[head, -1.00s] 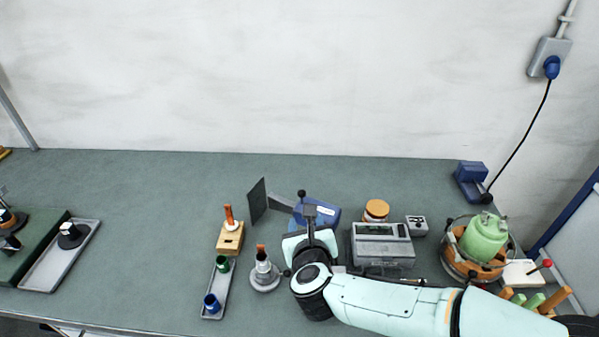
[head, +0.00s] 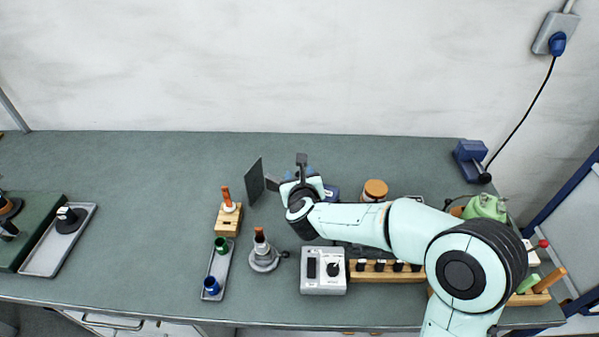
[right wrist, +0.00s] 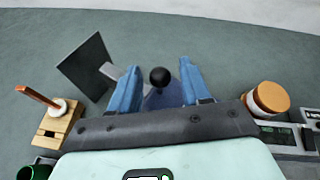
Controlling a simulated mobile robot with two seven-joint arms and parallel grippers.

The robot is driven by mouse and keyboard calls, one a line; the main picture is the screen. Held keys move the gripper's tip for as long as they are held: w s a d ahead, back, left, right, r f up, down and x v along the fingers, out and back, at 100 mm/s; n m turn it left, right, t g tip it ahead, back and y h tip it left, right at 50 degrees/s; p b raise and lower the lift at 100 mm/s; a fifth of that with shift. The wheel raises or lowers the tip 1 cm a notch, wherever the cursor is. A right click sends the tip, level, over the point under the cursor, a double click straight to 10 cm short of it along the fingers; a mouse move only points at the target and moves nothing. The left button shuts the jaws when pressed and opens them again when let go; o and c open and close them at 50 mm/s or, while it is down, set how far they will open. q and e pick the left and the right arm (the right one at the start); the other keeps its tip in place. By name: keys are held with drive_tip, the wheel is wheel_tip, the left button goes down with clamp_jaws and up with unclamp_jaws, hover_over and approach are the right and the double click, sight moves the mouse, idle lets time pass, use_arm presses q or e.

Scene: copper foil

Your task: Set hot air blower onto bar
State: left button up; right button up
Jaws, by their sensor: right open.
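A blue device with a black ball knob (right wrist: 160,76), a grey arm and a dark square plate (head: 254,182) stands at mid-bench; I take it for the hot air blower, though I cannot be sure. Its blue body (head: 331,192) is mostly hidden by my right wrist. My right gripper (right wrist: 160,80) is open over it, with its blue fingers on either side of the knob; contact cannot be told. A wooden bar (head: 392,277) with several black knobs, possibly the task's bar, lies partly under my right arm at the front. My left gripper is out of view.
A wooden block (head: 229,219), a grey tray (head: 219,266) with green and blue cups, and a round grey stand (head: 264,260) are left of my right gripper. A grey dial box (head: 323,283) is in front, an orange-lidded jar (head: 375,190) right.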

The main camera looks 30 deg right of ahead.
drive_tip(key=shift+w+d+f, duration=0.25)
drive_tip(key=shift+w, duration=0.3)
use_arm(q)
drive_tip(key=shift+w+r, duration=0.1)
use_arm(e)
clamp_jaws()
